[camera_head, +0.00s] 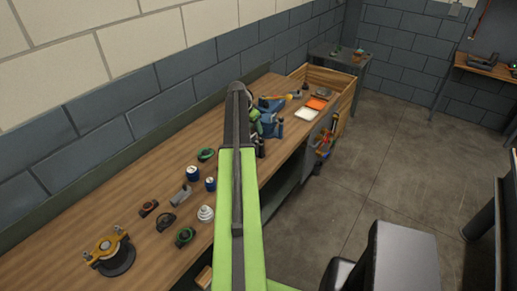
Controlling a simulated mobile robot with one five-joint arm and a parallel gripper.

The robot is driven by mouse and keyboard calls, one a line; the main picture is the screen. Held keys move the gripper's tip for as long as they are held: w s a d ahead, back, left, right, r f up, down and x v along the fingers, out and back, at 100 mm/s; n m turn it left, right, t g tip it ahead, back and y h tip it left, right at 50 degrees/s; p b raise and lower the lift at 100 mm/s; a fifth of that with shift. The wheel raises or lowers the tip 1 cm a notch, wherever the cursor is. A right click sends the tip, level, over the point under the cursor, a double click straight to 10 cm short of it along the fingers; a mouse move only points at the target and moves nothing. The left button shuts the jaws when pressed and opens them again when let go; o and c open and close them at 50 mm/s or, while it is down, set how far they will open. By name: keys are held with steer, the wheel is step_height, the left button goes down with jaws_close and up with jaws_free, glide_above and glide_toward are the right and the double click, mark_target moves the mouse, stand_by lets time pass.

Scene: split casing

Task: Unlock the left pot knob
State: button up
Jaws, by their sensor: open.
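I cannot make out my gripper, which seems hidden behind the arm.
A blue vise (271,125) stands beyond the arm.

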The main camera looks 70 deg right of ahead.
mark_target(260, 138)
steer(key=b+x, duration=0.7)
steer(key=x, duration=0.2)
steer(key=shift+f, duration=0.25)
steer(key=shift+r, duration=0.15)
steer(key=shift+c, duration=0.3)
